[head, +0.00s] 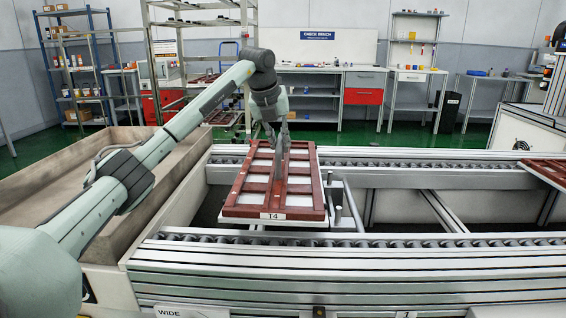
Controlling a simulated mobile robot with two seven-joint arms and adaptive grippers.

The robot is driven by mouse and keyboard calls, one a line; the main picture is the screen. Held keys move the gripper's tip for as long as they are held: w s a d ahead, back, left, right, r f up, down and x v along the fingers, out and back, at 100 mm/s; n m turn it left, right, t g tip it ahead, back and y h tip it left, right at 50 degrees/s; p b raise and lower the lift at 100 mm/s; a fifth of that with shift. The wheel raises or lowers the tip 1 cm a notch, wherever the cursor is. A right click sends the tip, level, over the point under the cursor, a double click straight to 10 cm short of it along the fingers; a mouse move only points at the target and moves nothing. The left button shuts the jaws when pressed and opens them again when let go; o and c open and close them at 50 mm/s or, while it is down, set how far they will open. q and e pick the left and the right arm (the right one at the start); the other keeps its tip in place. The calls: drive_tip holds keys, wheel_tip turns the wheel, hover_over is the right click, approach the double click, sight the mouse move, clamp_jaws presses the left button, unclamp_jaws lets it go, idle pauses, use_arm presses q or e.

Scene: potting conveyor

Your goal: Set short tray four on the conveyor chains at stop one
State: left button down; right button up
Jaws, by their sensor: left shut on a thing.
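Tray four (304,214) is a dark red-brown frame with white panels in its openings and a "T4" label on its near edge. It looks level, between the near chain rail (400,243) and the far chain rail (420,163) at the left end of the conveyor. Its far end overlaps the far rail in the picture; I cannot tell whether it touches the chains. My left gripper (280,178) points down and is shut on the tray's middle bar. The fingertips partly hide that bar. My right gripper is out of view.
A beige trough (60,172) lies left of the conveyor. Metal posts (345,205) stand just right of the tray. Another red-brown tray (548,168) sits at the far right. The rails between are clear. A rack (160,70) and benches stand behind.

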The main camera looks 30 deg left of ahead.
sight(285, 166)
use_arm(q)
drive_tip(key=shift+w+d+f, duration=0.1)
drive_tip(key=shift+d+f, duration=0.15)
drive_tip(key=shift+d, duration=0.2)
drive_tip(key=shift+f, duration=1.95)
drive_tip(key=shift+f, duration=0.15)
drive_tip(key=c, duration=1.6)
unclamp_jaws()
drive_tip(key=shift+o, duration=0.2)
drive_tip(key=v, duration=1.2)
